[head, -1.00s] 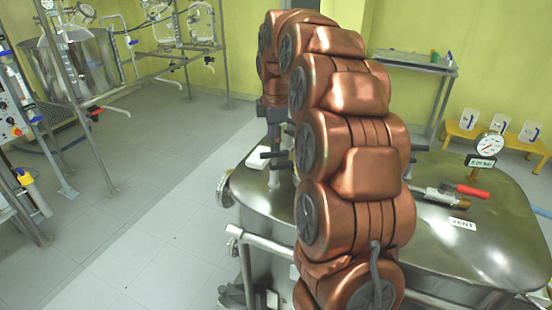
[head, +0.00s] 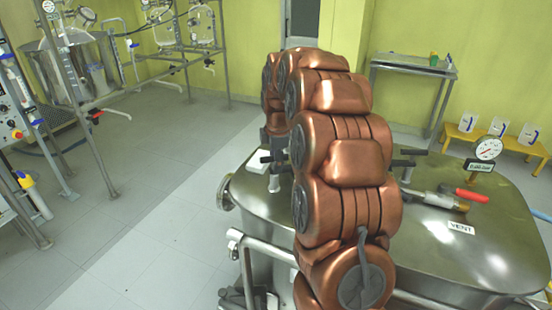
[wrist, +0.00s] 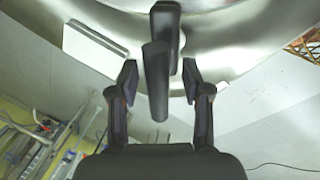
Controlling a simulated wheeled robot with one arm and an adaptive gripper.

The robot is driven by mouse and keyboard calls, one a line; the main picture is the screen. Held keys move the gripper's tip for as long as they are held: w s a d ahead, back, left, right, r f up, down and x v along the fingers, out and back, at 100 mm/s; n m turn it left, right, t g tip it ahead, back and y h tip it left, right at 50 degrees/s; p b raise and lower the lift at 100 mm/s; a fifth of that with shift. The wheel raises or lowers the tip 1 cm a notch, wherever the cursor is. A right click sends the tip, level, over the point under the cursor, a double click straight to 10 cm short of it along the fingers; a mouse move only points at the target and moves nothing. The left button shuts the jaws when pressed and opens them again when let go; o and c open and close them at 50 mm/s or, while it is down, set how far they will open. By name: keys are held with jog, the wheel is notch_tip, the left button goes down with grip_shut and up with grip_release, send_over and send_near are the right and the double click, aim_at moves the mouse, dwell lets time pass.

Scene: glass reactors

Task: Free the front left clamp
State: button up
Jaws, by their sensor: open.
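A clamp (head: 274,183) with a black T-handle and a pale metal stem stands at the left rim of the steel vessel lid (head: 243,190). In the wrist view a black clamp handle (wrist: 157,85) lies between the two fingers of my gripper (wrist: 158,82). The fingers are open, with a visible gap on both sides of the handle. A second black bar (wrist: 168,22) shows just beyond it.
Another black-handled clamp (head: 408,163) stands on the lid's far side, right of my arm. A pressure gauge (head: 487,150), a red-handled valve (head: 472,195) and a VENT label (head: 461,228) are on the lid's right. A white block (head: 259,161) lies by the left rim.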

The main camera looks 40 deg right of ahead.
grip_shut()
dwell(0.4)
jog(key=shift+m, duration=0.3)
jog(key=m+b, duration=0.2)
jog(key=m, duration=0.1)
jog(key=shift+m+h, duration=0.3)
jog(key=shift+h, duration=0.1)
jog(key=m+g+b, duration=0.1)
jog(key=m, duration=0.3)
jog(key=shift+a+h+b, duration=0.1)
jog(key=shift+h+b, duration=0.2)
jog(key=shift+b, duration=0.1)
jog(key=m+b, duration=0.1)
jog(key=m, duration=0.4)
jog(key=shift+a+g, duration=0.1)
jog(key=shift+g, duration=0.3)
jog(key=shift+s+a+m+g+b, duration=0.1)
jog(key=shift+m+g+b, duration=0.2)
jog(key=shift+m, duration=0.8)
jog(key=shift+a+m+g+b, duration=0.1)
jog(key=shift+m+g+b, duration=0.15)
jog(key=shift+m, duration=0.85)
